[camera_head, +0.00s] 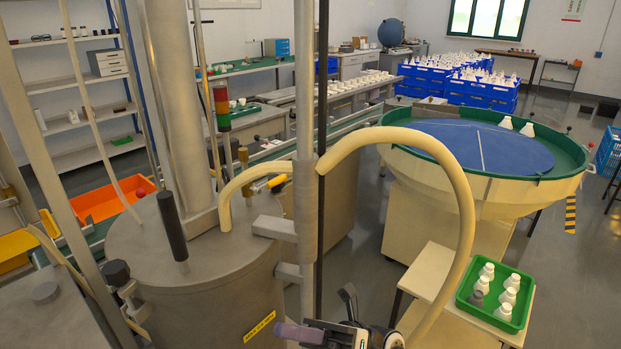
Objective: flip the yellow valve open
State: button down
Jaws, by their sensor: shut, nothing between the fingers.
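A small yellow lever (278,181) with a dark and silver fitting shows behind the post, beside the beige hose at the large grey drum. It looks like the yellow valve; it is small and partly hidden, so I cannot tell its setting. My gripper (349,298) is at the bottom centre, with dark fingers pointing up. It is shut and empty, lower in the picture than the lever and apart from it. The rest of my arm is mostly cut off by the bottom edge.
The grey drum (190,262) with a black upright handle (172,225) fills the left foreground. A vertical post (305,120) and a curved beige hose (455,190) stand in front. A round turntable (480,145) and a green tray of white bottles (475,305) are at right.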

aim_at(281, 179)
jog(key=i+l, duration=0.3)
jog(key=i, duration=0.25)
jog(key=i+l+u, duration=0.1)
jog(key=i+l, duration=0.2)
jog(key=i, duration=0.2)
